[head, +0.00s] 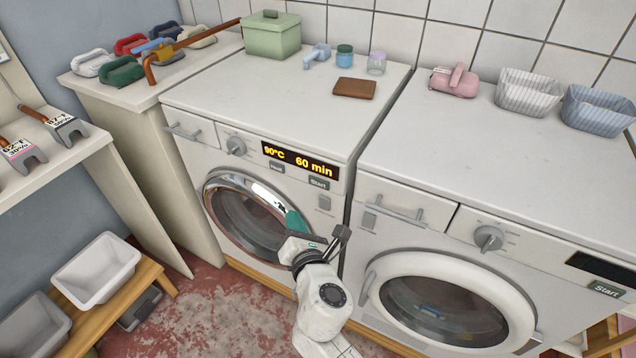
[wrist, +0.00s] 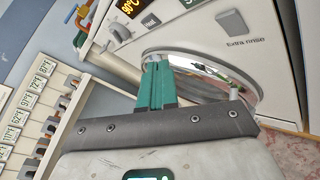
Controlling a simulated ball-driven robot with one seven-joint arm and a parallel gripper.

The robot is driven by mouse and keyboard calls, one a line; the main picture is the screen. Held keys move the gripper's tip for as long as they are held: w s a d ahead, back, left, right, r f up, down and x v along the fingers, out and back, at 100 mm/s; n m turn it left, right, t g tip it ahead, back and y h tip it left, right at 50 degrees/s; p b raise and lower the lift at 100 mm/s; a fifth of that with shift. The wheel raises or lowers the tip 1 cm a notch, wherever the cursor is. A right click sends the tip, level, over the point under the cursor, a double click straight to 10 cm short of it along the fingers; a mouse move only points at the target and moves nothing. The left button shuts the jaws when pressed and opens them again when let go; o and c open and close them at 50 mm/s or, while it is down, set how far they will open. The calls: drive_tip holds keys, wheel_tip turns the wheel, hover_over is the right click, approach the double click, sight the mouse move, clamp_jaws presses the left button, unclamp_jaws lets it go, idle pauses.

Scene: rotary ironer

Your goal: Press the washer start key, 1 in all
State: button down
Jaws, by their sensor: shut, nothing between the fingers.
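The left machine (head: 240,95) has a lit display (head: 300,159) reading 90°C and 60 min. Its start key (head: 319,184), a grey-green plate marked Start, sits under the display's right part. In the wrist view only a sliver of this key (wrist: 193,3) shows at the top edge. My gripper (head: 294,222) is shut and empty, with green fingers in front of the chrome-rimmed door (head: 214,184), lower in the picture than the start key. In the wrist view the shut fingers (wrist: 157,85) overlap the door rim. Whether they touch it I cannot tell.
A second key (head: 276,167) lies left of the start key. An extra rinse key (wrist: 231,21) lies below it. The right machine (head: 520,175) has its own Start plate (head: 606,289). A brown wallet-like item (head: 354,88) lies on the left machine's top.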

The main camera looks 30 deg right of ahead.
sight(309, 182)
drive_tip(key=w+d+p, duration=0.1)
drive_tip(key=w+d, duration=0.3)
drive_tip(key=d, duration=0.2)
drive_tip(key=shift+w+d, duration=0.35)
drive_tip(key=shift+w, duration=0.05)
drive_tip(key=shift+d, duration=0.1)
idle(1.8)
drive_tip(key=shift+w+d, duration=0.2)
